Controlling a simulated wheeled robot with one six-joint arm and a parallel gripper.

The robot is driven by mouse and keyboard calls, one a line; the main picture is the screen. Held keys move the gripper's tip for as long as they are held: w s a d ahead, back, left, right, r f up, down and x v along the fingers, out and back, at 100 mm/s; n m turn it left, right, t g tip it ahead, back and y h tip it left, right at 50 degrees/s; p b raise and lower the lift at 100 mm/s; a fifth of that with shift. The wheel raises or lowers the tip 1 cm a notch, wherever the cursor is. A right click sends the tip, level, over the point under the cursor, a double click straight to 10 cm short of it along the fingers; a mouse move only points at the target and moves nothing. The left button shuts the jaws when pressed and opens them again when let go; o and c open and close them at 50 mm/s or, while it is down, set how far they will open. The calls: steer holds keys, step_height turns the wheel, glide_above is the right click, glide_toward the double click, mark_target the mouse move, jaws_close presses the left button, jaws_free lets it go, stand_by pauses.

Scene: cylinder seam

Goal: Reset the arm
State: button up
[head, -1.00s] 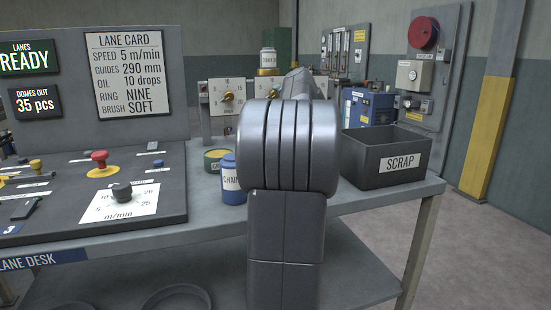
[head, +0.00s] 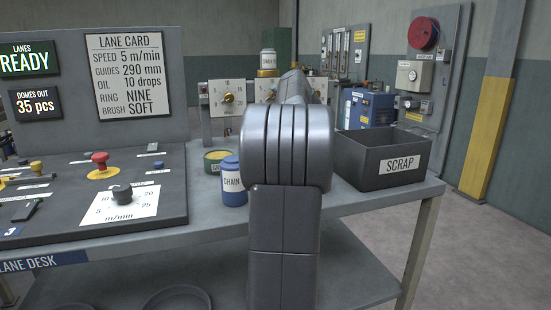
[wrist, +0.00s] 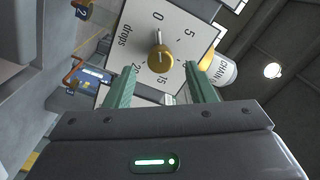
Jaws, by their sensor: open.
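In the wrist view my gripper (wrist: 162,92) is open, with its two green fingers apart and nothing between them. Beyond the fingers is a white dial plate marked "drops" (wrist: 140,32) with a brass knob (wrist: 160,60) on it. The knob's pointer is toward the 0 side. The fingers look apart from the knob. In the head view my arm rises through the middle and hides my gripper. The same kind of dial plate (head: 212,108) with a brass knob (head: 227,98) shows left of the arm.
A black scrap bin (head: 380,168) stands at the bench's right end. A blue chain tin (head: 233,185) and a green-and-yellow tin (head: 214,160) stand left of my arm. The lane desk panel (head: 60,200) with knobs fills the left. A white container (wrist: 218,70) shows in the wrist view.

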steer(key=w+m+p, duration=0.1)
steer(key=m+p, duration=0.5)
steer(key=p, duration=0.1)
steer(key=w+m+p, duration=0.1)
steer(key=m+p, duration=0.5)
steer(key=p, duration=0.2)
steer(key=w+a+m+p, duration=0.1)
steer(key=m+p, duration=0.5)
steer(key=p, duration=0.1)
steer(key=shift+w+a+p, duration=0.1)
steer(key=shift+w+p, duration=0.1)
steer(key=shift+p, duration=0.2)
stand_by(0.5)
